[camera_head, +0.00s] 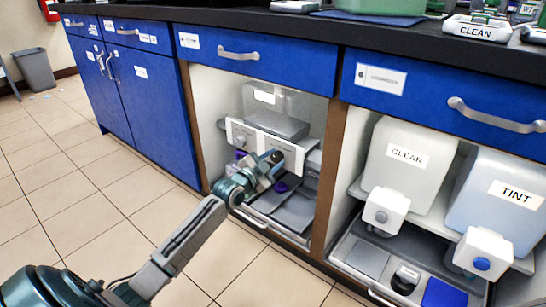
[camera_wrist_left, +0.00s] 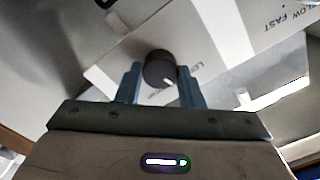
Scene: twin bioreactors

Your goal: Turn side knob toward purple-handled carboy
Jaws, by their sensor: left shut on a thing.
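The side knob (camera_wrist_left: 160,67) is a dark round knob with a pale mark, on a white panel. In the left wrist view it sits between the two fingers of my left gripper (camera_wrist_left: 160,86), which is shut on it. In the head view my left gripper (camera_head: 274,160) reaches into the open cabinet bay at the right part of the white panel (camera_head: 250,139), hiding much of that knob. A purple part (camera_head: 241,155) shows below the panel at the left, and another purple part (camera_head: 281,187) lower right. The carboys there are mostly hidden. My right gripper is out of view.
A blue drawer (camera_head: 240,55) and the dark countertop overhang the bay. To the right, another bay holds a container labelled CLEAR (camera_head: 408,160) and one labelled TINT (camera_head: 500,195), with white spigot units.

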